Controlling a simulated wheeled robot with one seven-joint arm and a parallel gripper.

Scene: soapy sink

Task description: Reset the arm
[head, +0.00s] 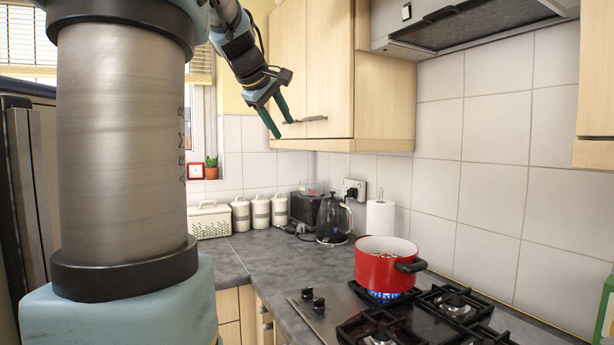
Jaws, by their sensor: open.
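My gripper (279,117) is in the upper middle of the head view. Its two dark green fingers are apart with nothing between them. It hangs in the air in front of the light wood wall cabinet (315,60), high above the worktop, pointing down and to the right. My arm's large grey cylinder fills the left of the view and hides part of the room behind it.
A red pot (386,265) stands on a lit burner of the gas hob (348,314) at the lower right. A kettle (333,221), paper roll (380,219) and several canisters (260,212) stand at the back. The worktop (290,258) is clear in the middle. An extractor hood (470,25) hangs above.

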